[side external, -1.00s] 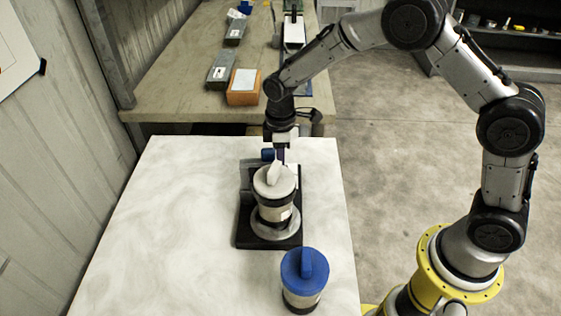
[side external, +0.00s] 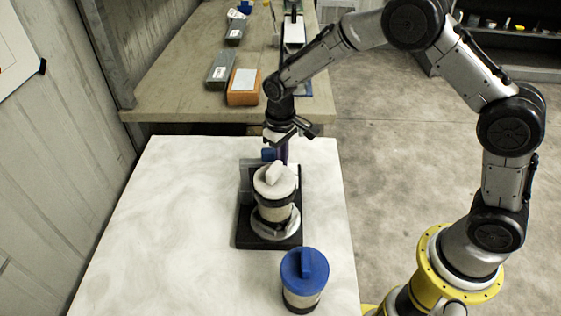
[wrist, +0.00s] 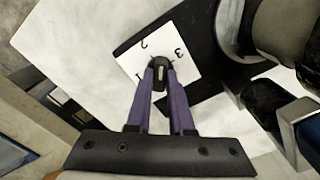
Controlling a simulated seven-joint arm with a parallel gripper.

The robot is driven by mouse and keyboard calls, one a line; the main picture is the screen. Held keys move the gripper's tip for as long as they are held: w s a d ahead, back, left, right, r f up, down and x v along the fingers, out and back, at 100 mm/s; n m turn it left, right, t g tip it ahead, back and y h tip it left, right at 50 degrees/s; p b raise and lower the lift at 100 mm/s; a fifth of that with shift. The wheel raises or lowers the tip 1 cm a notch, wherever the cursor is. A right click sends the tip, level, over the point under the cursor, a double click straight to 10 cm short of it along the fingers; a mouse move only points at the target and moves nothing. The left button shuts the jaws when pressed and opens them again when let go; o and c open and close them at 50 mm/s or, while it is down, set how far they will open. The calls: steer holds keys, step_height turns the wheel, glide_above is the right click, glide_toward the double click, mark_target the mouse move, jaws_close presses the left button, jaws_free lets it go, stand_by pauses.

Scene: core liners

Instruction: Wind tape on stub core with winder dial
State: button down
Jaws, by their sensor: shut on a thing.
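My gripper (wrist: 160,70) is shut on a small black knob (wrist: 158,82) in the wrist view. The knob sits over a white dial card (wrist: 184,58) marked with numbers 1, 2 and 3. In the side view my gripper (side external: 282,152) points down behind the winder, whose black base (side external: 246,226) lies on the pale table. A core with a grey-white ridged cap (side external: 274,180) stands upright on the winder, its beige side (side external: 274,214) facing the camera. The dial is hidden behind it there. I cannot tell how much tape is wound.
A blue-capped cylinder (side external: 303,272) stands upright near the table's front edge, apart from the winder. The white table (side external: 150,235) is clear to the left. A workbench (side external: 175,97) with an orange box (side external: 243,88) and grey boxes stands behind.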

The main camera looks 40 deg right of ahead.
steer(key=m, duration=0.5)
steer(key=shift+r+m, duration=0.1)
steer(key=shift+m, duration=0.2)
steer(key=shift+w+m, duration=0.1)
steer(key=shift+m, duration=2.1)
steer(key=c, duration=0.8)
jaws_free()
step_height(320, 180, up, 14)
steer(key=shift+d, duration=0.1)
